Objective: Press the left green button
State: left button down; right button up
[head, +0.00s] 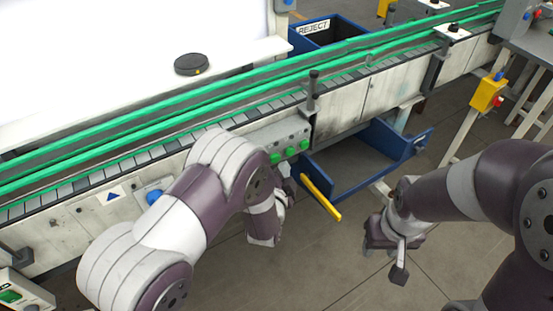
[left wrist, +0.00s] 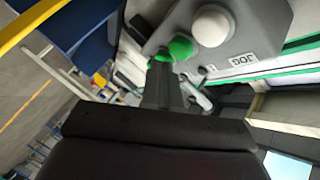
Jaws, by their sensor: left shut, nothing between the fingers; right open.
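A grey control box (head: 272,136) on the conveyor's side carries green buttons. My left gripper (head: 287,172) is shut and empty, just below and right of the left green button. My right gripper (head: 385,250) is open and empty, over the floor.
The conveyor with green rails (head: 240,83) runs across the view. Below it a blue bin (head: 350,165) with a yellow bar (head: 320,197) lies right of my left gripper. A blue button (head: 153,196) is on the left panel. A yellow box (head: 488,92) stands right.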

pick_arm(q)
jog(key=shift+w+a, duration=0.1)
jog(key=shift+w, duration=0.05)
jog(key=shift+w+a, duration=0.15)
jog(key=shift+w, duration=0.05)
